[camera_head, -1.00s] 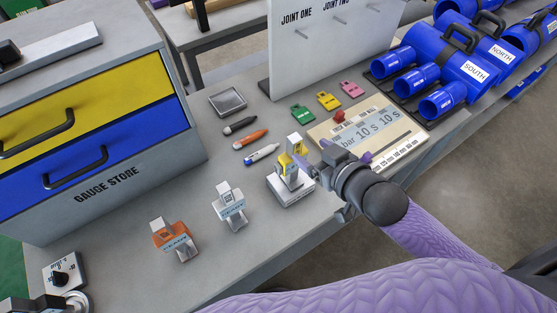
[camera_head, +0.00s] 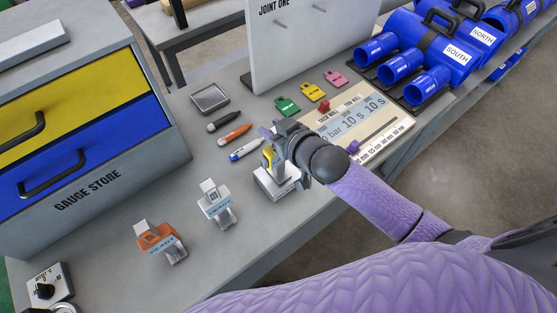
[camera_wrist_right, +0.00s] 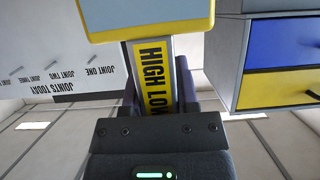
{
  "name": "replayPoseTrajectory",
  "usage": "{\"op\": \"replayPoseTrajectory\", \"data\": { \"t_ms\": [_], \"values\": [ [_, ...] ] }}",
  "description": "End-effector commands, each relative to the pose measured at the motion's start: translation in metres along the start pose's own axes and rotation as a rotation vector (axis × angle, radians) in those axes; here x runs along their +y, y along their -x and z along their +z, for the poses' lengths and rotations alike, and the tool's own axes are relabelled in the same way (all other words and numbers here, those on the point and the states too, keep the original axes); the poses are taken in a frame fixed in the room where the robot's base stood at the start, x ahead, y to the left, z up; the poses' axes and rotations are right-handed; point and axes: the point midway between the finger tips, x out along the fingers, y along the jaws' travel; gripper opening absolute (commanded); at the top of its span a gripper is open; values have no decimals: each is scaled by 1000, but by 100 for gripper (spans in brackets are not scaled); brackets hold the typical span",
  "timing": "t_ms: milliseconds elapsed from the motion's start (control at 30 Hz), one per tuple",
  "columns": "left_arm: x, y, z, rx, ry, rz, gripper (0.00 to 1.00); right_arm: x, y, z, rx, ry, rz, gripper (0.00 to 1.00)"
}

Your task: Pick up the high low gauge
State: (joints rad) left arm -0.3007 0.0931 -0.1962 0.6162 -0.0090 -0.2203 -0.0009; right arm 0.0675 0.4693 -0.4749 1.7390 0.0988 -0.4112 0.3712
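The high low gauge (camera_head: 269,158) is yellow and grey and stands on a small white block (camera_head: 277,184) on the bench. My right gripper (camera_head: 268,140) is at the gauge and hides much of it in the head view. In the right wrist view the gauge's yellow "HIGH LO…" label (camera_wrist_right: 153,78) runs down between my dark fingers, close to the palm. I cannot tell whether the fingers press on it. My left gripper is not in view.
A white gauge (camera_head: 216,203) and an orange gauge (camera_head: 160,242) stand to the left. Several markers (camera_head: 235,135) and a small tray (camera_head: 209,97) lie behind. A timer panel (camera_head: 362,122) is to the right, and a drawer cabinet (camera_head: 90,180) stands left.

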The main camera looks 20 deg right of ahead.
Motion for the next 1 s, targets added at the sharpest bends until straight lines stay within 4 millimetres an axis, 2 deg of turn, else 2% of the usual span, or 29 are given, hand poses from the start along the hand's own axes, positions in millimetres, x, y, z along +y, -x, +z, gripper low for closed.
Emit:
{"op": "replayPoseTrajectory", "data": {
  "t_ms": [33, 100, 533, 1000],
  "values": [
    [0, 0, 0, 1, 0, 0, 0, 0, 0, 0, 0, 0, 0, 10],
    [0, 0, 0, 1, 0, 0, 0, 0, 0, 0, 0, 0, 0, 0],
    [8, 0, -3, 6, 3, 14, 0, 0, 0, 0, 0, 0, 0, 0],
    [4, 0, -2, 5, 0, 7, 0, 0, 0, 0, 0, 0, 0, 0]
  ]
}}
